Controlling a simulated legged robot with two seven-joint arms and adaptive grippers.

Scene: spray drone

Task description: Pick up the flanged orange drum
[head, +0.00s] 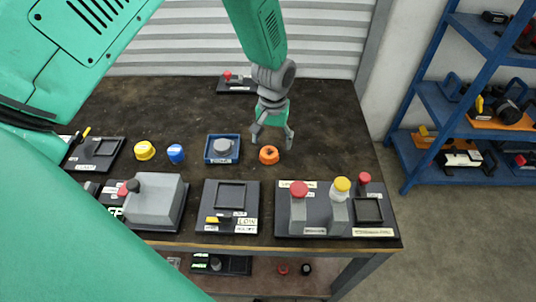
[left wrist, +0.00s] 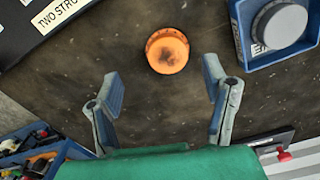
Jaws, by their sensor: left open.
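The orange drum (head: 269,155) stands on the dark worktable, to the right of the blue tray with a grey knob. My left gripper (head: 272,140) is open and empty, above the table just behind the drum in the head view. In the left wrist view the drum (left wrist: 167,51) lies beyond the two spread fingertips (left wrist: 163,85), roughly centred between them and not touched. A dark mark shows on its top in the head view. My right gripper is not in view.
The blue tray (head: 209,158) is close left of the drum. A yellow drum (head: 145,151) and a blue cap (head: 176,153) stand farther left. A panel with red and yellow knobs (head: 318,227) is in front. Bare tabletop lies right of the drum.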

